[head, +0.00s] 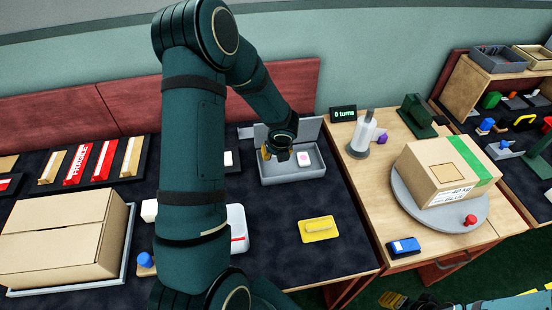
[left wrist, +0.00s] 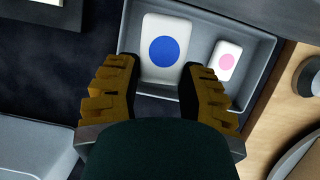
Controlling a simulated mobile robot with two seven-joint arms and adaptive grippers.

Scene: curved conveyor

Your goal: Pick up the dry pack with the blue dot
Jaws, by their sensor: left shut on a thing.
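The dry pack with the blue dot (left wrist: 162,22) is a white rounded pack in the grey tray (head: 293,180). In the left wrist view it stands between the yellow fingers of my left gripper (left wrist: 157,72), which is shut on it. In the head view my left gripper (head: 277,152) is at the tray's left part and hides this pack. A smaller white pack with a pink dot (left wrist: 226,62) lies to its right in the tray, also seen in the head view (head: 303,158). My right gripper (head: 406,300) shows only partly at the bottom edge; its jaw state is unclear.
The tray's grey lid (head: 310,128) stands open behind it. A yellow pack (head: 318,229) lies in front on the dark surface. Right of the tray are a white bottle-like tool (head: 365,133) and a cardboard box (head: 448,172) on a turntable (head: 420,213).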

